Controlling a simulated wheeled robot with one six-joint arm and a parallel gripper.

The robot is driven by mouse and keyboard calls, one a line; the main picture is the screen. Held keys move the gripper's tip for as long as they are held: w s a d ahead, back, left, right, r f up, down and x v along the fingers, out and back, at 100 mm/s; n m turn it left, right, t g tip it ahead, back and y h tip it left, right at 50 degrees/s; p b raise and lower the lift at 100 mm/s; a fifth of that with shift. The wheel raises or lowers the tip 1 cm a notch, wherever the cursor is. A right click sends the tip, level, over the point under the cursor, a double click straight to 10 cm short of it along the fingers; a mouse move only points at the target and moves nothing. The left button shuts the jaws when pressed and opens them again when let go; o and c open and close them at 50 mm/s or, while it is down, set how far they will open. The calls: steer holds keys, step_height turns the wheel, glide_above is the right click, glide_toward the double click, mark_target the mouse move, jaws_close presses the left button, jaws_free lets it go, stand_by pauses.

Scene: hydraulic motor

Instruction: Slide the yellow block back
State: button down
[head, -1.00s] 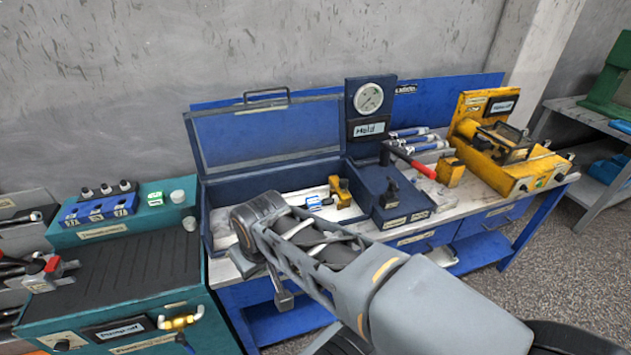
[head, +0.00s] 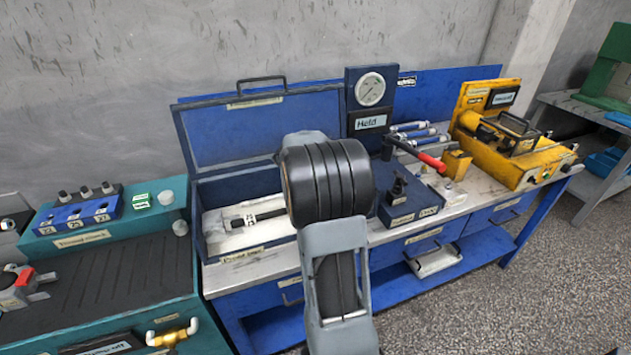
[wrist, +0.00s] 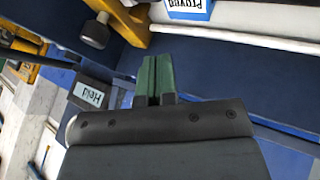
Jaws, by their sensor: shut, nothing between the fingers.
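My gripper's green fingers (wrist: 157,76) are together and empty in the wrist view. They point at the blue surface of the bench equipment. In the head view my arm hides them. A yellow piece (wrist: 112,12) with a dark cylinder shows at the top of the wrist view, beyond the fingertips and apart from them. My arm hides the right part of the open blue box (head: 222,250) in the head view. Another yellow block (head: 457,163) stands on the bench near the red-handled lever (head: 430,161). I cannot tell which one is the task's block.
A gauge panel marked "Held" (head: 370,100) stands behind my arm and shows in the wrist view (wrist: 92,95). A yellow machine (head: 510,150) stands to the right. A teal console (head: 120,260) stands to the left. Blue-and-white cylinders (head: 415,135) lie behind the lever.

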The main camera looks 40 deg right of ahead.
steer(key=x, duration=0.8)
steer(key=shift+s, duration=0.1)
steer(key=shift+s+d+r+p, duration=0.15)
steer(key=shift+s+d+p, duration=0.15)
steer(key=shift+d, duration=0.2)
steer(key=shift+s+d+r+p, duration=0.15)
steer(key=shift+d+p, duration=0.15)
steer(key=shift+d, duration=0.2)
steer(key=shift+s+d+f, duration=0.15)
steer(key=shift+s+d, duration=0.15)
steer(key=shift+d, duration=0.45)
